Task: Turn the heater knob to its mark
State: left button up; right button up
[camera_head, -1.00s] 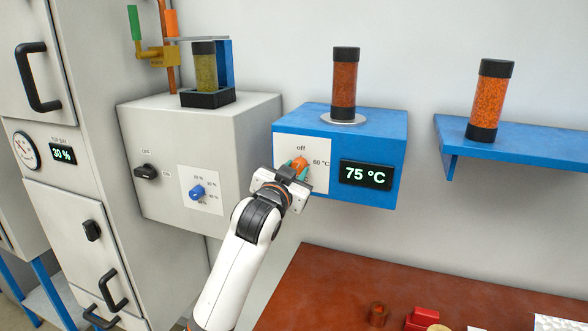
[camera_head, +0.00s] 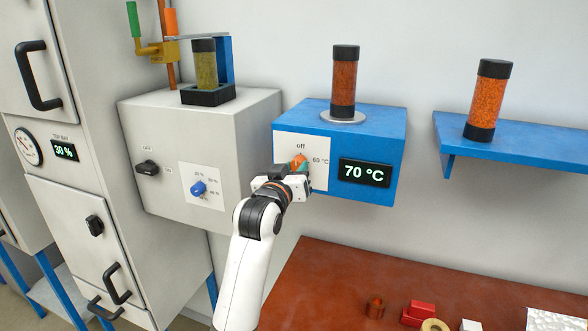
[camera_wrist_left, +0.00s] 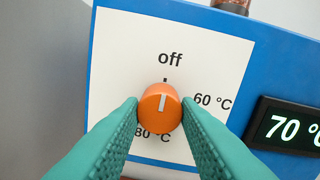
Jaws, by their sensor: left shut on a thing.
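The orange heater knob (camera_wrist_left: 160,108) sits on the white dial plate (camera_head: 316,168) of the blue heater box (camera_head: 355,130). The plate reads "off" at the top, "60 °C" at right and "80 °C" at the lower left. The knob's white line points up, near the tick under "off", in the left wrist view. The display (camera_head: 365,172) reads 70 °C. My left gripper (camera_head: 297,166) is shut on the knob, its green fingers on either side; the fingers also show in the left wrist view (camera_wrist_left: 160,125). Part of the plate's lower area is hidden. My right gripper is not in view.
A dark-capped orange cylinder (camera_head: 344,82) stands on the heater. A grey box (camera_head: 225,120) with a blue knob (camera_head: 198,188) is at left. A blue shelf (camera_head: 545,150) is at right, and a red-brown table (camera_head: 340,280) with small parts lies below.

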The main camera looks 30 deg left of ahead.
pick_arm(q)
jog(key=shift+f, duration=0.1)
jog(key=o, duration=1)
jog(key=shift+c, duration=0.2)
jog(key=b+v, duration=0.3)
jog(key=v, duration=0.9)
